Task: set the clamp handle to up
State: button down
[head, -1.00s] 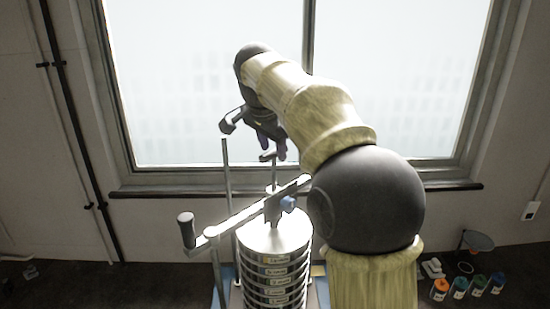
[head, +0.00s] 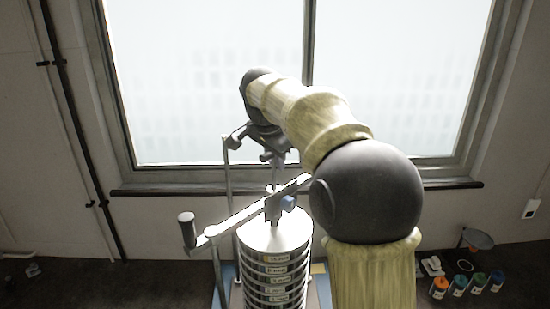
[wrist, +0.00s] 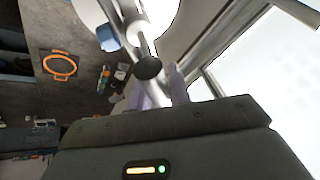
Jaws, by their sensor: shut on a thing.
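The sieve stack (head: 277,262) stands upright under a bright clamp bar (head: 243,216). A thin upright rod (head: 274,176) rises above the bar's middle and ends in a small dark-ended handle (head: 267,157). My gripper (head: 278,151) is at the top of this rod, shut on the handle. In the wrist view a round black knob (wrist: 148,68) on a metal rod shows at the pale fingers (wrist: 160,90). The fingers and palm hide part of the grip.
A tall post (head: 227,180) stands left of the stack. The window (head: 200,75) and its sill (head: 150,189) are behind.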

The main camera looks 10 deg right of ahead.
jog(key=shift+r+p, duration=1.25)
jog(key=shift+r, duration=0.55)
jog(key=c, duration=1.3)
grip_release()
jog(key=shift+r, duration=0.1)
jog(key=shift+c, duration=0.2)
jog(key=shift+o, duration=0.2)
jog(key=shift+s+a, duration=0.1)
jog(key=v, duration=1.7)
jog(key=shift+s, duration=0.2)
